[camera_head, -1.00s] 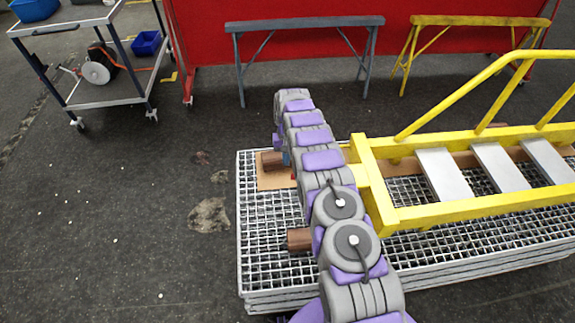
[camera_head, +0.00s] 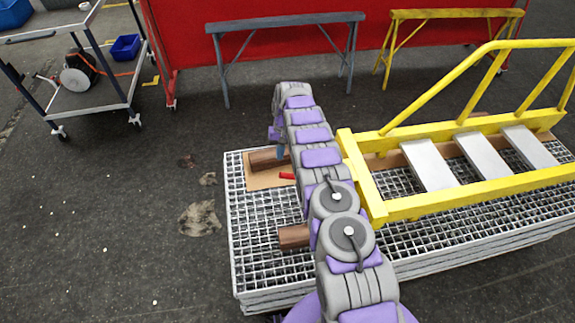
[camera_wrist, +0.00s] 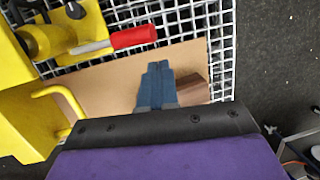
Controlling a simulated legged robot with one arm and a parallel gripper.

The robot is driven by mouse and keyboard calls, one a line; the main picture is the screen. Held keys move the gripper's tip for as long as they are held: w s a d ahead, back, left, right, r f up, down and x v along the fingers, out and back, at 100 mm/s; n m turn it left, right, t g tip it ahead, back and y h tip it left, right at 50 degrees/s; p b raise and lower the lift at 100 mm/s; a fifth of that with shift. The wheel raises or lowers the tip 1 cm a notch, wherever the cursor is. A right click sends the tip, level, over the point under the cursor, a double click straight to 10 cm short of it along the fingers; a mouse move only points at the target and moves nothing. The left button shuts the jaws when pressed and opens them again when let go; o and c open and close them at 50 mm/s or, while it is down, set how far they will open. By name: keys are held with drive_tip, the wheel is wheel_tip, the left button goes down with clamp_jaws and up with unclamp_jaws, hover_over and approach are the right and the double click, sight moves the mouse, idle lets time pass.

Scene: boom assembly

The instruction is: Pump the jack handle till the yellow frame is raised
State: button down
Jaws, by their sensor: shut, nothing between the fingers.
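The jack handle has a red grip (camera_wrist: 133,37) on a thin metal rod that runs left to a yellow jack part (camera_wrist: 42,42) in the wrist view. The red grip also shows in the head view (camera_head: 286,176), just left of my arm. My gripper (camera_wrist: 157,70) has its blue fingers closed together and empty. It is apart from the grip in the wrist picture, below and right of it; the height gap is unclear. The yellow frame (camera_head: 440,207) lies low along the grating in the head view. My arm hides most of the jack there.
A grating platform (camera_head: 250,262) carries a cardboard sheet (camera_head: 262,178) and wooden blocks, one (camera_head: 293,236) left of my arm. A wheeled cart (camera_head: 100,98) stands back left. A grey trestle (camera_head: 285,22) and a yellow trestle (camera_head: 455,15) stand behind. Floor at left is open.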

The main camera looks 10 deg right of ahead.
drive_tip(key=d+r+y+p, duration=0.1)
drive_tip(key=d+r+y, duration=0.2)
drive_tip(key=d+r, duration=0.3)
drive_tip(key=d, duration=0.3)
drive_tip(key=shift+s+d+r+n, duration=0.2)
drive_tip(key=shift+d+r+n, duration=0.05)
drive_tip(key=shift+d+n, duration=0.15)
drive_tip(key=shift+a, duration=0.1)
drive_tip(key=b+x, duration=0.6)
drive_tip(key=x, duration=0.8)
